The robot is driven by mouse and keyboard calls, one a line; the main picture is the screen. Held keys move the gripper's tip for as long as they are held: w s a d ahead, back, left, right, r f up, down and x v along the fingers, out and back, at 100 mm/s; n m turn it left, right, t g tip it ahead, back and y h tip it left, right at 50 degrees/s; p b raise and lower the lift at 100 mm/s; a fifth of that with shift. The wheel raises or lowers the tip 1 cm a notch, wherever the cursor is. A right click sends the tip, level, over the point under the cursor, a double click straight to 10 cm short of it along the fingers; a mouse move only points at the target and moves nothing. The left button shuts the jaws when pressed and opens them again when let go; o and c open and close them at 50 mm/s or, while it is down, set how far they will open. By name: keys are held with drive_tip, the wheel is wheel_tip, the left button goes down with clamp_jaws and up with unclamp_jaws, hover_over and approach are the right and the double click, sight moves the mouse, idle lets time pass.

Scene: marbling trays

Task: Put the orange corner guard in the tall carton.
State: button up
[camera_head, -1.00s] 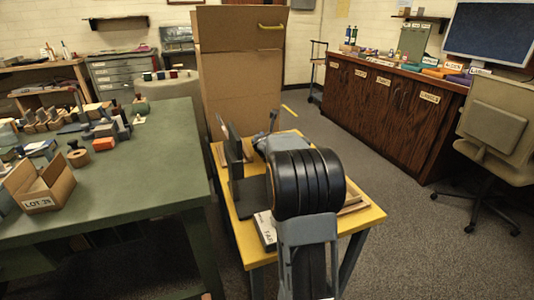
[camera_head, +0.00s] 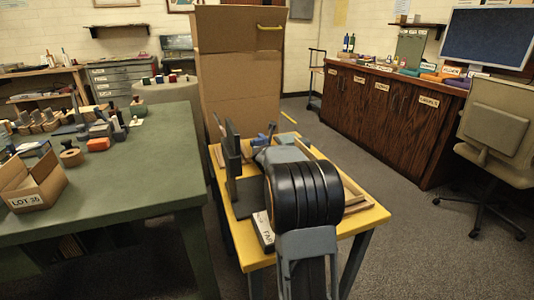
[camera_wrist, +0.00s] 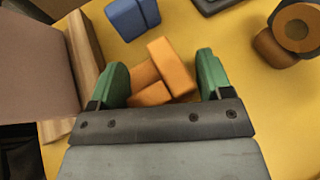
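The orange corner guard (camera_wrist: 165,70) lies on the yellow tabletop in the wrist view, as angled orange pieces. My gripper (camera_wrist: 162,80) has its two green fingers spread, one on each side of the guard. I cannot tell whether the fingers touch it. In the head view the guard is hidden behind my arm. A tall brown cardboard carton (camera_head: 240,75) stands upright behind the yellow table (camera_head: 368,217), well above the tabletop. Its inside is not visible.
A blue block (camera_wrist: 132,15) lies beyond the guard, and a brown roll (camera_wrist: 298,28) lies to its right. A wood-edged upright panel (camera_wrist: 82,50) is close on the left.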

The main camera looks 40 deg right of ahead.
drive_tip(key=o, duration=0.3)
drive_tip(key=shift+r, duration=0.1)
